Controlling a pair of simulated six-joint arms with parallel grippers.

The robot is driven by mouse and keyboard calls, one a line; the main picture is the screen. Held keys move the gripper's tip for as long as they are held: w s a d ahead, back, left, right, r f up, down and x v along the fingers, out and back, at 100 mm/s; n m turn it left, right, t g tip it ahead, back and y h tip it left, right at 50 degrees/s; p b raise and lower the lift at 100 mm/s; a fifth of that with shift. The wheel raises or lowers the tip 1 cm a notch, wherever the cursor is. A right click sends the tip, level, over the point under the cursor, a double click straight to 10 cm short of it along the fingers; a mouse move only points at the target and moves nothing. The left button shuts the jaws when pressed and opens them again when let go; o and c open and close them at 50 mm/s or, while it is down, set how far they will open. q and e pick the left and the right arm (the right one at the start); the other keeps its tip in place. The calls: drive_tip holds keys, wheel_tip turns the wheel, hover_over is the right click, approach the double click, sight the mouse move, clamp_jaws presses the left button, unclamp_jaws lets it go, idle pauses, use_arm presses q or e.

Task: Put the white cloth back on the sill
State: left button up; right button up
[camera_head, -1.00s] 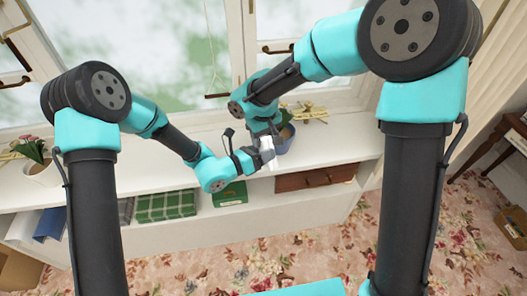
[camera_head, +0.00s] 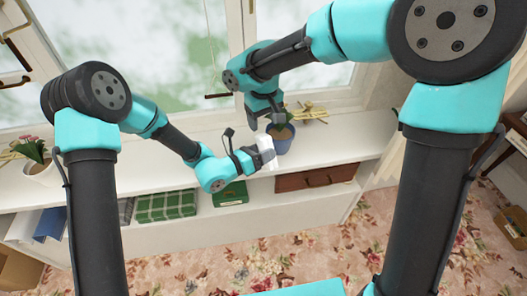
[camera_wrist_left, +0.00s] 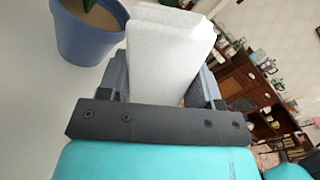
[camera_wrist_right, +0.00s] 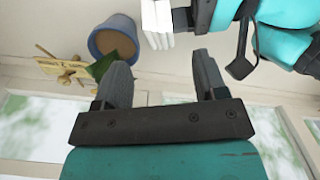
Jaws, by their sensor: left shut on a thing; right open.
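The white cloth (camera_head: 268,146) is a folded pale block. My left gripper (camera_head: 260,158) is shut on it and holds it near the front edge of the white sill (camera_head: 335,152). In the left wrist view the cloth (camera_wrist_left: 165,62) stands up between the two fingers. My right gripper (camera_head: 264,112) is open and empty, above and behind the cloth, near the window. In the right wrist view its fingers (camera_wrist_right: 163,80) are apart with nothing between them, and the cloth (camera_wrist_right: 156,22) shows at the top edge beside my left gripper.
A blue plant pot (camera_head: 282,139) stands on the sill just right of the cloth. A wooden figure (camera_head: 308,113) lies behind it. A white flower pot (camera_head: 42,172) stands at the far left. Below the sill are a green plaid box (camera_head: 165,206) and a brown case (camera_head: 315,177).

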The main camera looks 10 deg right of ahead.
drive_tip(key=shift+r, duration=2.3)
drive_tip(key=shift+f, duration=0.1)
drive_tip(key=w+d+f+m+t+y, duration=0.1)
drive_tip(key=d+f, duration=0.3)
drive_tip(key=f, duration=0.4)
drive_tip(key=w+d+f+m+t+y, duration=0.1)
drive_tip(key=d+f, duration=0.2)
drive_tip(key=f, duration=0.4)
drive_tip(key=s+d+f+m+y, duration=0.1)
drive_tip(key=s+d+f+m, duration=0.1)
drive_tip(key=s+f, duration=0.8)
drive_tip(key=s+d+f+m+g, duration=0.1)
drive_tip(key=s+d+f, duration=0.3)
drive_tip(key=s+f, duration=0.7)
wheel_tip(320, 180, down, 5)
drive_tip(key=shift+r+m+y, duration=0.15)
drive_tip(key=shift+m+y, duration=0.25)
drive_tip(key=shift+m, duration=0.3)
use_arm(q)
drive_tip(key=shift+s, duration=0.15)
